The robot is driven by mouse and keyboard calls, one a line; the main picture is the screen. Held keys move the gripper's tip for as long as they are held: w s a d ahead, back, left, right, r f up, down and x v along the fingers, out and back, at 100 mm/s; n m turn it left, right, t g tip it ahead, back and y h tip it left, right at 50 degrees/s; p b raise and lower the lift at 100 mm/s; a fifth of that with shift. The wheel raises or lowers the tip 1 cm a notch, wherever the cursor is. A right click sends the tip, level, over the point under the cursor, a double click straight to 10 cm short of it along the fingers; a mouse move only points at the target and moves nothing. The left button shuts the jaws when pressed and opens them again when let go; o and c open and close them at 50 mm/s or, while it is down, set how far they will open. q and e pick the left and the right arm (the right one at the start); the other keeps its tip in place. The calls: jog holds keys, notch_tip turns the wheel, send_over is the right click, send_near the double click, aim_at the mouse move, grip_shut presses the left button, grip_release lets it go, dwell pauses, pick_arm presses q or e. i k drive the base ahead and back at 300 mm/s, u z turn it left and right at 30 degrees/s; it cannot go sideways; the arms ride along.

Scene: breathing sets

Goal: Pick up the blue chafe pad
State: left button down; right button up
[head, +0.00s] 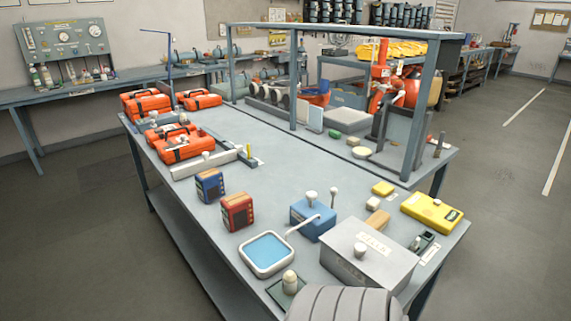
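Several blue things stand on the near half of the grey workbench, and I cannot tell for certain which is the chafe pad. A flat blue square (268,248) lies inside a white-rimmed tray (246,264) near the front edge. A blue block with a tan top (209,187) stands further left, beside a similar red block (237,212). A blue box with white knobs (308,222) stands right of the tray. Neither of my grippers shows in the head view.
A grey lidded box (366,260), a yellow case (432,212) and small blocks crowd the bench's right side. Orange cases (184,146) sit at the far left. A metal frame (293,80) rises over the bench's back half.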

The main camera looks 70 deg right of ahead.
aim_at(209, 184)
jog(key=z, duration=0.1)
jog(key=i, duration=0.6)
jog(key=z, duration=0.7)
jog(key=i, duration=0.45)
jog(key=u, duration=0.8)
jog(key=i, duration=1.4)
jog(key=u, duration=0.1)
